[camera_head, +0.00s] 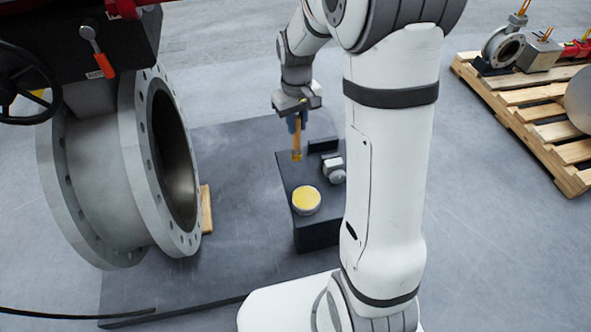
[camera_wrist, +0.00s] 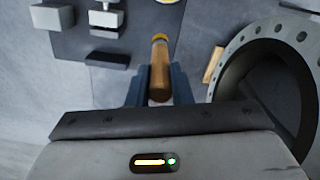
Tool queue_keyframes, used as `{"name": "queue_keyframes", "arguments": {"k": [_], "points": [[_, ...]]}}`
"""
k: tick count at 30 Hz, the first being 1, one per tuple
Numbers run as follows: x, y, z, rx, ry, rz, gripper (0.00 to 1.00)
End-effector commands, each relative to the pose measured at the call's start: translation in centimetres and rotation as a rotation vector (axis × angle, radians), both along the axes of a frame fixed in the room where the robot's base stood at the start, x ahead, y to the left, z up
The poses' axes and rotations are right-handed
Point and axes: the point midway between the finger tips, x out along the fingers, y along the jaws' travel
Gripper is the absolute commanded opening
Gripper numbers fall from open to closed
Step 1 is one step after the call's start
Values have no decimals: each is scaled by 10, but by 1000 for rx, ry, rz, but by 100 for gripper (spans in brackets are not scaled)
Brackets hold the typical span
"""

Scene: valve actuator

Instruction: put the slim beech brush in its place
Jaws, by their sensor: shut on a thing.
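The slim beech brush (camera_wrist: 158,68) is held upright-looking between the blue fingers of my gripper (camera_wrist: 159,88) in the wrist view. In the head view the brush (camera_head: 297,142) hangs below my gripper (camera_head: 296,124), with its tip pointing down. My gripper is shut on it, above the back left part of a dark block (camera_head: 316,234). I cannot tell whether the brush tip touches anything. The upper end of the brush is hidden in the jaws. I cannot tell which spot is the brush's place.
On the block are a round yellow-topped tin (camera_head: 306,200), a grey-white fitting (camera_head: 333,169) and a dark upright piece (camera_head: 323,146). A large flanged valve (camera_head: 105,180) stands at left, with a wooden piece (camera_head: 206,209) beside it. A loaded pallet (camera_head: 540,115) is at right.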

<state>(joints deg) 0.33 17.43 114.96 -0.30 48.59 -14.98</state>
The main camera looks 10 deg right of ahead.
Motion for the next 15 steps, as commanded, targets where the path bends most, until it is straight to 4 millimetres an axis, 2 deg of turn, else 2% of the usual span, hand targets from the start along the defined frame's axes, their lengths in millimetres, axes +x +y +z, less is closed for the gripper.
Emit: {"name": "queue_keyframes", "arguments": {"k": [1,6,15], "points": [[-1,1,-12,0,4,-3,0],[-1,1,-43,0,4,-2,0],[-1,1,-71,-1,4,1,0]]}}
